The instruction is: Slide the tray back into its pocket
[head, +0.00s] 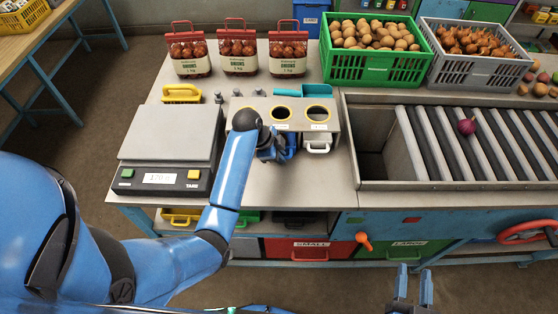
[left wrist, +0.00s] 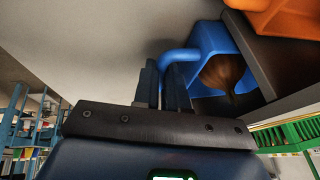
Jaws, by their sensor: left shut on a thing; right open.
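A blue tray (head: 288,146) with a loop handle sticks out of the front of a grey metal box (head: 332,112). The wrist view shows the tray (left wrist: 205,42) close up, with a brown onion (left wrist: 222,73) inside it and part of it in a dark opening. My left gripper (head: 272,155) is shut on its handle; the fingers (left wrist: 165,85) also show in the wrist view. The arm hides much of the tray in the head view. My right gripper (head: 412,284) is open and empty in front of the bench.
A white-handled tray (head: 318,147) sits at the box's right; an orange part (left wrist: 285,15) shows beside the blue tray. A scale (head: 170,133) stands left, a roller conveyor (head: 455,145) right.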

